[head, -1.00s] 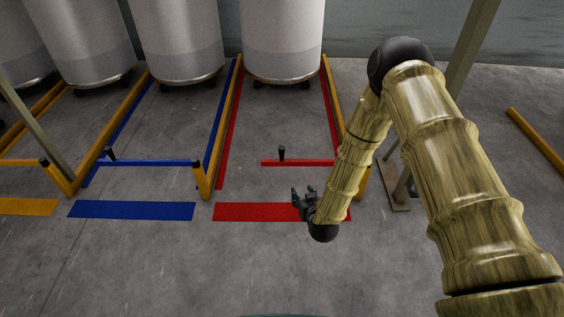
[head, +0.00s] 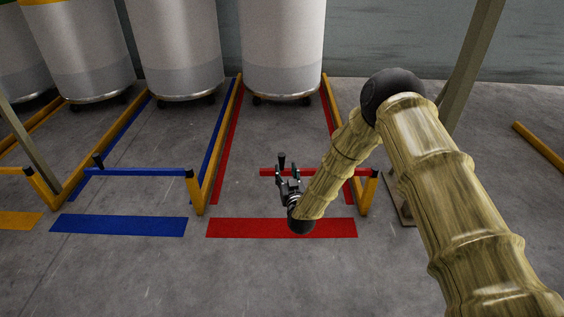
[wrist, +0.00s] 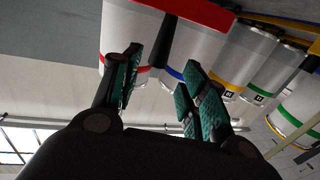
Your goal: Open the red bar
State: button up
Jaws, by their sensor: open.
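The red bar (head: 340,172) spans the front of the red-marked bay, and its right end meets a yellow post. A black upright handle (head: 281,159) stands near its left end. My gripper (head: 286,176) is open at that handle. In the wrist view, the red bar (wrist: 205,12) crosses the top and the black handle (wrist: 166,38) points down between the two open fingers (wrist: 162,70). I cannot tell whether either finger touches the handle. My gripper and forearm cover part of the bar in the head view.
A blue bar (head: 140,172) closes the neighbouring bay on the left. A white drum (head: 283,60) stands at the back of the red bay. Yellow rails (head: 222,130) divide the bays. A red floor stripe (head: 240,228) lies in front. A slanted post (head: 470,60) stands at right.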

aim_at(282, 161)
jog(key=w+b, duration=0.1)
jog(key=w, duration=0.1)
jog(key=w+a+b, duration=0.1)
jog(key=w, duration=0.2)
jog(key=w+b, duration=0.1)
jog(key=w, duration=0.1)
jog(key=shift+w+a+f, duration=0.15)
jog(key=shift+w+a, duration=0.05)
jog(key=shift+w, duration=0.05)
jog(key=shift+w+a+b, duration=0.15)
jog(key=shift+w+b, duration=0.15)
jog(key=shift+w, duration=0.3)
grip_shut()
